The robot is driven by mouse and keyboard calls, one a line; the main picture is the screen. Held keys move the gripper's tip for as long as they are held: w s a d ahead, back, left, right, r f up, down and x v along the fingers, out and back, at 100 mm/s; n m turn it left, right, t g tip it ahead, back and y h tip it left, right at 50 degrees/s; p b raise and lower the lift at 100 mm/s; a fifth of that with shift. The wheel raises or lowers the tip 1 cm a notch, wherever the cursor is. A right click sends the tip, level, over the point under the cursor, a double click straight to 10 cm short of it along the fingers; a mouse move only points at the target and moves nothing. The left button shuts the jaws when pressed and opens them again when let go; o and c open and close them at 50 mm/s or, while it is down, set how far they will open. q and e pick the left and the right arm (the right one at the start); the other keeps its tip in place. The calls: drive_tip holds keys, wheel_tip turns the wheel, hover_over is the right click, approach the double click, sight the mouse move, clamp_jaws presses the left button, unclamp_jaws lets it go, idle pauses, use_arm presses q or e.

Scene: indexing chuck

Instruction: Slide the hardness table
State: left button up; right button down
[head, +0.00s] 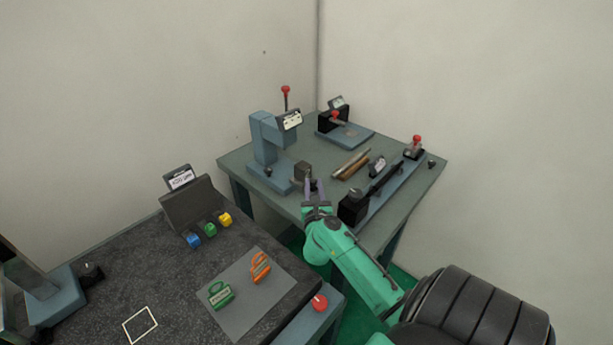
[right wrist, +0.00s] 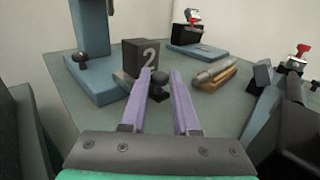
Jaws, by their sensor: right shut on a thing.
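A blue-grey column tester (head: 262,142) with a red-topped lever stands on the far bench. Its flat base (head: 272,178) extends toward the front; the base also shows in the right wrist view (right wrist: 100,92). A dark block (head: 302,171) marked "2" is at the base's right side, and it also shows in the right wrist view (right wrist: 143,58). My right gripper (head: 314,184) is in front of and right of this block. In the right wrist view, its purple fingers (right wrist: 159,76) are shut on a black knob (right wrist: 159,88). My left gripper is not in view.
Brown and grey bars (head: 351,165) lie mid-bench. A long black-and-blue device (head: 383,185) is right of my gripper. A small blue-based instrument (head: 345,135) stands behind. A nearer dark table (head: 170,285) holds colored tags and a grey mat.

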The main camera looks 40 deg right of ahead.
drive_tip(key=shift+s, duration=0.75)
drive_tip(key=shift+d+f, duration=0.1)
drive_tip(key=shift+f, duration=0.05)
drive_tip(key=shift+w+a, duration=0.1)
drive_tip(key=shift+a, duration=0.1)
drive_tip(key=c, duration=0.7)
unclamp_jaws()
drive_tip(key=shift+d, duration=0.1)
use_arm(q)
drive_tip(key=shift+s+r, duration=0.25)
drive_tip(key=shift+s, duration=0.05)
use_arm(e)
drive_tip(key=shift+o, duration=0.2)
drive_tip(key=shift+d, duration=0.1)
